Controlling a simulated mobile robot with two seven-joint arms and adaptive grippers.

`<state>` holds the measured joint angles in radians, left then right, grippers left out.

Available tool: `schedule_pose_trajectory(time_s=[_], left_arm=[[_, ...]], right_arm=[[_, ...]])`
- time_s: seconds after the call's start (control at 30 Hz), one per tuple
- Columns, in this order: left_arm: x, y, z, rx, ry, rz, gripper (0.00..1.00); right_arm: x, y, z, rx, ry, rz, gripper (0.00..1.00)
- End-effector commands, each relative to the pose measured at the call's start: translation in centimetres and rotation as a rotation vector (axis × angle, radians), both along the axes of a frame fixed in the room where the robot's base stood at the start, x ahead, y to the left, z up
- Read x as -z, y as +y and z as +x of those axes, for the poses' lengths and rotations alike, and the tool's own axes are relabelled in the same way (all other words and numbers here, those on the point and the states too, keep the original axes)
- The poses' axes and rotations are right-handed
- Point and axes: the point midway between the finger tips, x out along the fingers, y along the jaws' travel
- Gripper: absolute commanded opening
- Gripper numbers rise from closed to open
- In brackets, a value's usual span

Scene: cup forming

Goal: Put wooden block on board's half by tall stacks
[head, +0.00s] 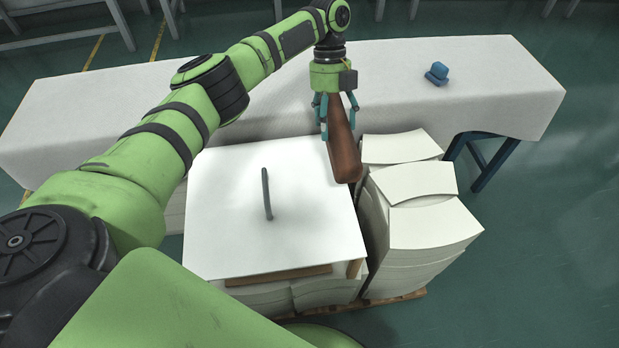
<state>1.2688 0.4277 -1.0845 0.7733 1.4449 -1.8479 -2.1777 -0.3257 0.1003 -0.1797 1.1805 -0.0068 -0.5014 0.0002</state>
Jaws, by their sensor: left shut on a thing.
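My left gripper (336,115) is shut on the brown wooden block (344,150), a long dark piece that hangs down from the fingers. The block's lower end is at the right edge of the white board (225,210), on the side by the tall paper stacks (420,205). I cannot tell whether the block touches the board. My right gripper is not in view.
A long table with a white cover (480,75) runs behind the stacks. A small blue object (436,74) lies on its right part. The tall stacks stand close to the board's right edge. Most of the board is bare around the handle.

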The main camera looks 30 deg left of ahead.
Motion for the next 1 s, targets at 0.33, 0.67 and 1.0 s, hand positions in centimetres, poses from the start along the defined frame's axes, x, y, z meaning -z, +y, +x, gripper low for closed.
schedule_pose_trajectory(time_s=[0.33, 0.67, 1.0], left_arm=[[2.6, 0.4, -4.8, 0.001, 0.001, 0.0, 0.18], [5.4, 0.4, -9.4, 0.0, -0.001, -0.002, 0.18], [8.5, 0.4, -9.7, -0.002, 0.002, -0.001, 0.18]], right_arm=[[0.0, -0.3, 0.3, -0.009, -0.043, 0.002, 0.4], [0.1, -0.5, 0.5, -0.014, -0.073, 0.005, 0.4], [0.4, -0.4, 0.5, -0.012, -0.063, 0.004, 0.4]])
